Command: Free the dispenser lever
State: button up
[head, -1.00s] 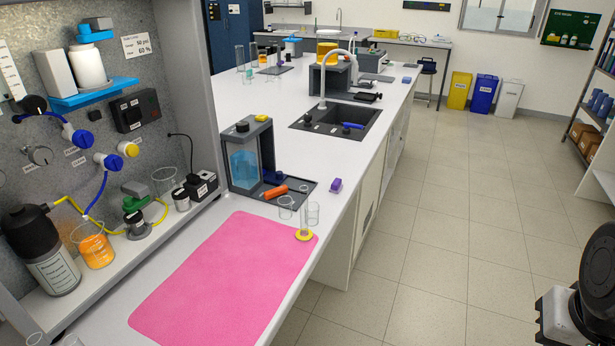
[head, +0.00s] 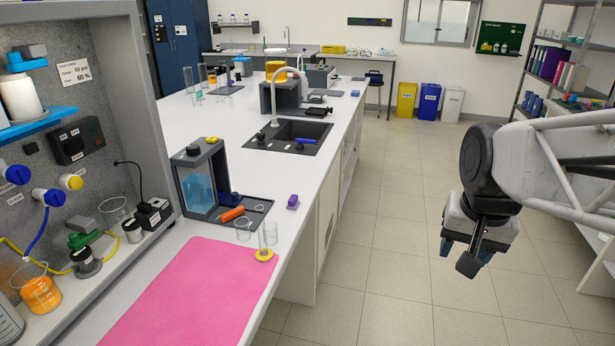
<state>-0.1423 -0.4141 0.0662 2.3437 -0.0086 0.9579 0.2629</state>
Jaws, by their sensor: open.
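A grey-framed dispenser (head: 179,187) with a tank of blue liquid (head: 198,187) stands on the white bench, left of centre. A small dark blue part (head: 229,198) shows at its right foot; I cannot tell whether it is the lever. An orange cylinder (head: 232,214) lies on the dark tray (head: 257,206) close to this part; I cannot tell whether they touch. My gripper (head: 466,262) is open and empty, pointing down over the floor at the right, well away from the bench.
A purple block (head: 293,202) sits near the bench edge. The membrane rig (head: 108,190) fills the left. The floor between bench and gripper is clear.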

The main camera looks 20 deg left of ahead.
jog(key=w+a+m, duration=0.1)
jog(key=w+a, duration=1.2)
jog(key=m+g, duration=0.2)
jog(key=m, duration=0.2)
send_over(225, 214)
jog(key=f, duration=1.6)
jog(key=shift+d+f, duration=0.15)
jog(key=shift+d, duration=0.1)
jog(key=shift+a, duration=0.2)
jog(key=shift+f, duration=0.15)
jog(key=shift+f, duration=3.8)
